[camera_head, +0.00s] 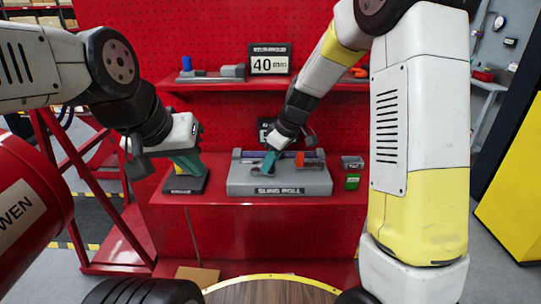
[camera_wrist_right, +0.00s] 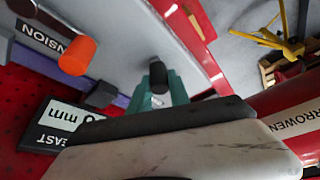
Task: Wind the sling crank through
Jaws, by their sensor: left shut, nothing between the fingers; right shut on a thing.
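The grey SLING ROLL unit (camera_head: 280,180) sits on the red bench in the middle of the head view. My right gripper (camera_head: 268,163) reaches down to the front left part of its top. In the right wrist view its teal fingers (camera_wrist_right: 165,92) are shut on the dark crank handle (camera_wrist_right: 157,72), whose rounded black end shows between them. The crank's arm is mostly hidden. An orange knob (camera_head: 300,158) stands on the unit to the right; it also shows in the wrist view (camera_wrist_right: 78,57). My left gripper (camera_head: 187,164) is shut and empty, above a dark block at the bench's left.
The dark block (camera_head: 185,185) with a yellow marking stands left of the unit. A small grey box (camera_head: 352,162) and a green item (camera_head: 352,182) lie at right. A shelf (camera_head: 225,84) with a 40 mm sign (camera_head: 269,59) is above. A red drum (camera_head: 35,210) is at front left.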

